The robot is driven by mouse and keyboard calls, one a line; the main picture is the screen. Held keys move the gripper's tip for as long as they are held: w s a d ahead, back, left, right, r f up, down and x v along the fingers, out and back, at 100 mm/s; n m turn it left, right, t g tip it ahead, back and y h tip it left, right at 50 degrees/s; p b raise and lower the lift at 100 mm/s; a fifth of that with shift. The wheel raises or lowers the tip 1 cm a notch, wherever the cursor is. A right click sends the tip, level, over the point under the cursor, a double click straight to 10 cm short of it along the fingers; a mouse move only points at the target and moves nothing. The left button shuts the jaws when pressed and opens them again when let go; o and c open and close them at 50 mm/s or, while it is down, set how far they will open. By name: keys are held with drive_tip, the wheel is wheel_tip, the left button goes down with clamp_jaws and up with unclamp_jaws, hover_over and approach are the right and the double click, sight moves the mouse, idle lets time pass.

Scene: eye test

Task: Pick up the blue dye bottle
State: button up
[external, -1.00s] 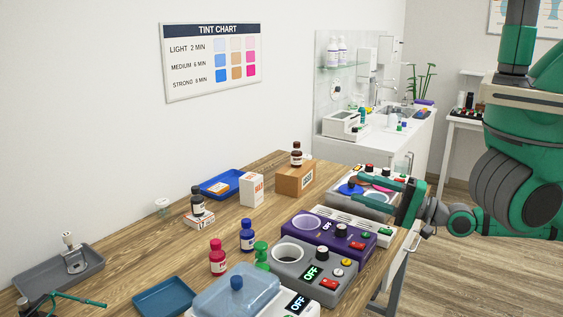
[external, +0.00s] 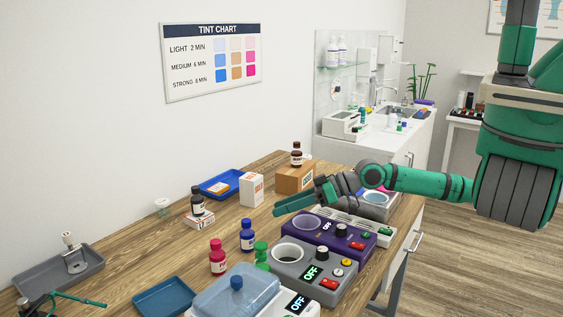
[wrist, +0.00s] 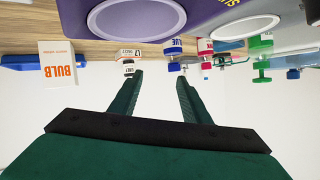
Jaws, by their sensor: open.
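The blue dye bottle (external: 247,239) stands upright on the wooden table, with a dark cap and a pale label. It is to the left of the purple warmer. In the wrist view, which looks upside down, its BLUE label (wrist: 173,50) shows at the top, beyond the fingertips. My gripper (external: 290,203) is open and empty. It hangs above the table, apart from the bottle, up and to the right of it in the external view. In the wrist view my gripper (wrist: 160,77) has its two green fingers spread.
A white bulb box (external: 251,190) and cardboard box (external: 293,180) stand behind.

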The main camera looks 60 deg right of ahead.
sight(244, 225)
drive_tip(key=w+a+f+n, duration=0.1)
drive_tip(key=w+a, duration=0.2)
drive_tip(key=w+a+f+n+g, duration=0.1)
drive_tip(key=w+a+f+n, duration=0.1)
drive_tip(key=w+a, duration=0.1)
drive_tip(key=w+a+f+n+g, duration=0.1)
drive_tip(key=w+a+f, duration=0.1)
drive_tip(key=a, duration=0.3)
drive_tip(key=shift+w+a+f+n, duration=0.15)
drive_tip(key=shift+w+f+n, duration=0.15)
drive_tip(key=shift+w, duration=0.3)
drive_tip(key=shift+r, duration=0.1)
clamp_jaws()
